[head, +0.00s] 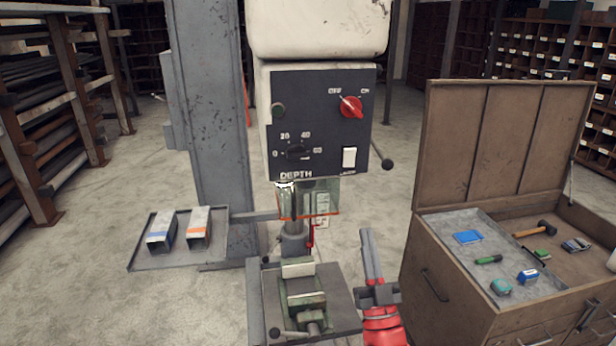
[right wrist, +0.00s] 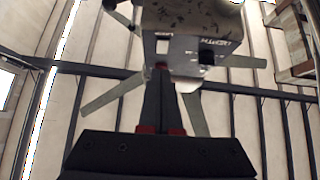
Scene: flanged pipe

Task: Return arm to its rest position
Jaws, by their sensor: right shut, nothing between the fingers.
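My right gripper (head: 367,234) stands upright at the lower middle of the head view, on my red right wrist. In the right wrist view the closed fingers (right wrist: 161,72) point up toward the underside of the drill press head (right wrist: 190,15). My left gripper is not in view.
The drill press control panel (head: 320,125) has a red knob (head: 351,107) and a white switch (head: 349,157). At right, the open tool cabinet (head: 440,285) holds several tools. A grey side tray (head: 146,264) carries two boxes. Open floor lies between press and cabinet.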

